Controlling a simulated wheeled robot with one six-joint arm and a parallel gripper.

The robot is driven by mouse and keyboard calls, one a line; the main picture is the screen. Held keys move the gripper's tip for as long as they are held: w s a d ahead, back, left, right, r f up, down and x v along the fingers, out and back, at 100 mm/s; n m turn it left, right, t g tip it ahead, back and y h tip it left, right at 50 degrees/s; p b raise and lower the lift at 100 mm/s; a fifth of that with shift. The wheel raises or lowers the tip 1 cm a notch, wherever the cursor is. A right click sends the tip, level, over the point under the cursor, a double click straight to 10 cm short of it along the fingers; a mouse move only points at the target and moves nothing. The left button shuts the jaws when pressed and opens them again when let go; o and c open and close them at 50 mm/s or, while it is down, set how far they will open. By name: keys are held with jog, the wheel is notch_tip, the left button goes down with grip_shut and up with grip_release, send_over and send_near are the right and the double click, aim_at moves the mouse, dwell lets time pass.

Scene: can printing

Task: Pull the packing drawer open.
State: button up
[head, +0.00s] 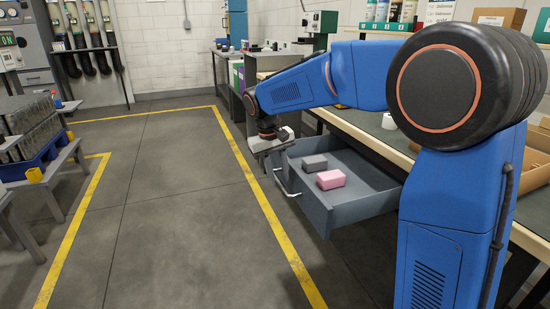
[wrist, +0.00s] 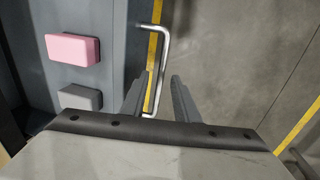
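The packing drawer (head: 350,206) is a grey box pulled well out from under the workbench. Its bar handle (head: 284,182) is on its front, and it also shows in the wrist view (wrist: 163,50). A pink block (head: 331,179) and a dark grey block (head: 314,163) lie inside. My gripper (head: 284,165) points down at the drawer front. In the wrist view, my gripper's fingers (wrist: 161,76) are apart, with the handle bar passing between them and a gap showing on each side. Whether the fingertips reach below the bar is unclear.
The workbench (head: 362,137) runs along the right, above the drawer. A rack of cans (head: 30,140) stands on a low table at the left. The floor (head: 180,200) in front of the drawer is clear, with yellow lines.

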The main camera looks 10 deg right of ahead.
jog(key=a+r, duration=0.3)
jog(key=r, duration=1.3)
jog(key=shift+s+r, duration=0.3)
jog(key=shift+s, duration=0.05)
jog(key=s+d+f+t+y, duration=0.1)
jog(key=s+d+f, duration=0.1)
jog(key=s+d, duration=0.55)
jog(key=s+d+f+t+y, duration=0.1)
jog(key=s+d+f, duration=0.3)
jog(key=s, duration=0.6)
jog(key=s+d+f+m+t, duration=0.1)
jog(key=s+d+f, duration=0.2)
jog(key=s+f, duration=0.3)
jog(key=s+d+f+m+t, duration=0.1)
jog(key=s+d+f, duration=0.3)
jog(key=s, duration=0.6)
notch_tip(320, 180, down, 3)
jog(key=shift+s+r, duration=0.15)
jog(key=shift+s, duration=0.25)
